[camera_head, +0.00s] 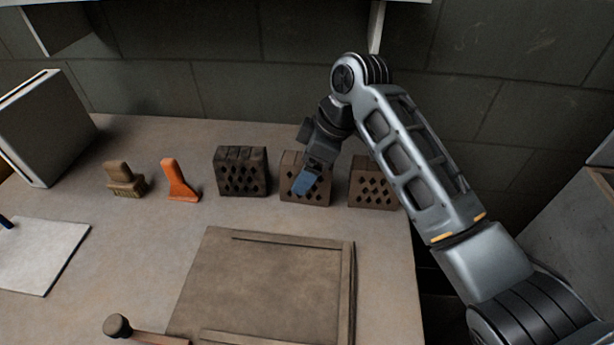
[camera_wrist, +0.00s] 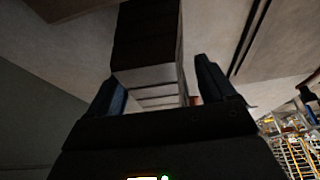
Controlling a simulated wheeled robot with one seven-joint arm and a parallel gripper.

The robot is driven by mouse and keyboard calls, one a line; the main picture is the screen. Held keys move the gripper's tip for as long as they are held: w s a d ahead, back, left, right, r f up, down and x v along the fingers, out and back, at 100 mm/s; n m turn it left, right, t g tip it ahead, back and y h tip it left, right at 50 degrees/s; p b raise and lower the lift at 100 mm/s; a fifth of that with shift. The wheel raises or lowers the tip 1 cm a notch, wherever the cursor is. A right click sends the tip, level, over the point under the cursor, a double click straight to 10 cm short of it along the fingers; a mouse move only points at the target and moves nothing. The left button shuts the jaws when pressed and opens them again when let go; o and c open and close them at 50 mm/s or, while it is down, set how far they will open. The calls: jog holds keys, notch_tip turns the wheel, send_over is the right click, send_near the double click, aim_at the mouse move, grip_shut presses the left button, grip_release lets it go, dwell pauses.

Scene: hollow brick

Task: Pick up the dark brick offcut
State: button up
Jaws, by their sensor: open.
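The dark brick (camera_head: 229,181), a perforated block, stands at the left of a row of three on the worktop. The middle brown brick (camera_head: 291,183) stands to its right, and the right brown brick (camera_head: 373,186) beyond that. My gripper (camera_head: 307,181), with blue fingers, is in front of the middle brick and covers part of it, to the right of the dark brick. In the wrist view, a dark block with a pale lower face (camera_wrist: 148,40) shows ahead and between the spread fingers (camera_wrist: 162,85). I cannot tell which brick it is or whether the fingers touch it.
An orange tool (camera_head: 177,184) and a brown brush-like object (camera_head: 124,180) stand left of the bricks. A framed board (camera_head: 265,285) lies in front. A mallet-like handle (camera_head: 118,326) is at the front edge, and a pale slab (camera_head: 42,255) at left. The wall is close behind.

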jog(key=shift+f, duration=0.1)
jog(key=shift+c, duration=0.2)
jog(key=c, duration=1.4)
